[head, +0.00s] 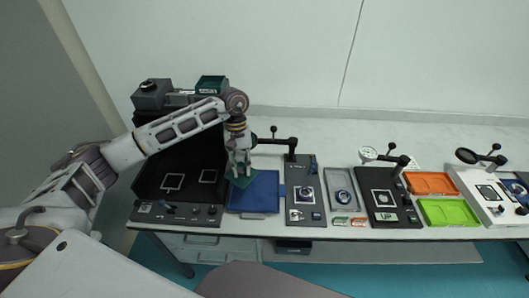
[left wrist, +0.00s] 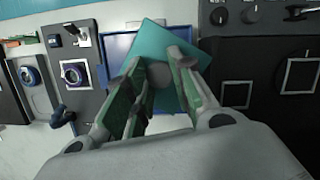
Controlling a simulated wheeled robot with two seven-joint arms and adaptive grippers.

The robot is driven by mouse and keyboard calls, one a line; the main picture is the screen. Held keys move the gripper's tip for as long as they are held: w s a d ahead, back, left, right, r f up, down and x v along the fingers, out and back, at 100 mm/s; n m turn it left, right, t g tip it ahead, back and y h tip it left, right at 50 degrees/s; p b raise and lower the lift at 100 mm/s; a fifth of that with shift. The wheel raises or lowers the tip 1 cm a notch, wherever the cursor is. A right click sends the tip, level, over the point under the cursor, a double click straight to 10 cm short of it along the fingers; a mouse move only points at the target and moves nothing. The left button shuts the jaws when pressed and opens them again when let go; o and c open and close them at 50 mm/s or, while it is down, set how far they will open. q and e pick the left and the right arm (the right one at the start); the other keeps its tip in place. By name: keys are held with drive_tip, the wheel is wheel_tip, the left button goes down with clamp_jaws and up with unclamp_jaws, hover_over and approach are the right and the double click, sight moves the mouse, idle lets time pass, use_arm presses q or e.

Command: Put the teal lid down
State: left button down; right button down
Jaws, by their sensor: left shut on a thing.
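The teal lid (head: 241,177) is a flat square plate, held by my left gripper (head: 239,168) over the upper left part of a blue tray (head: 255,203). In the left wrist view the lid (left wrist: 154,42) lies turned at an angle to the blue tray (left wrist: 117,46), between the fingers of my left gripper (left wrist: 158,78). The fingers are shut on the lid's round grey knob. I cannot tell whether the lid touches the tray. My right gripper is not in view.
A black station (head: 150,212) with white square outlines stands left of the tray. A dark grey fixture plate (head: 305,215) with a black arm stands close on its right. Farther right are a grey tray (head: 341,202), an orange bin (head: 432,183) and a green bin (head: 447,211).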

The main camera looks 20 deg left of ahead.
use_arm(q)
drive_tip(key=d+f+m, duration=0.1)
drive_tip(key=f+m, duration=0.1)
drive_tip(key=d+f+m+y, duration=0.1)
drive_tip(key=d+f+m, duration=0.1)
drive_tip(key=f, duration=0.1)
drive_tip(key=d+f+m, duration=0.2)
drive_tip(key=f, duration=0.1)
drive_tip(key=shift+s+f+y, duration=0.1)
drive_tip(key=shift+s+y, duration=0.2)
drive_tip(key=shift+a, duration=0.15)
